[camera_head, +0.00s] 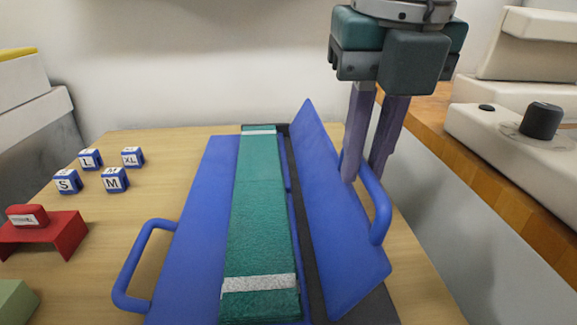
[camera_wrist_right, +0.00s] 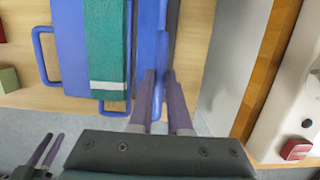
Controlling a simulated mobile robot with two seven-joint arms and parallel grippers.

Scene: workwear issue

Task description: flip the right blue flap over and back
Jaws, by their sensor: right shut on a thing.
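The right blue flap (camera_head: 335,215) of the folding board stands tilted up along its hinge, apart from the green folded cloth (camera_head: 262,215). Its blue loop handle (camera_head: 381,210) is on its outer side. My right gripper (camera_head: 363,178) comes down from above and is shut on this handle; the fingers hide part of it. The right wrist view shows its fingers (camera_wrist_right: 158,128) at the flap, which is seen nearly edge-on (camera_wrist_right: 150,38). The left blue flap (camera_head: 192,220) lies flat, with its own handle (camera_head: 133,270). My left gripper (camera_wrist_right: 47,148) is empty, with its fingers apart, in the right wrist view.
Several lettered size blocks (camera_head: 116,180) and a red stand with a stamp-like block (camera_head: 38,228) are on the wooden table (camera_head: 165,160) at left. A green block (camera_head: 15,300) is at the lower left. A wooden counter with a white machine (camera_head: 515,145) stands close at right.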

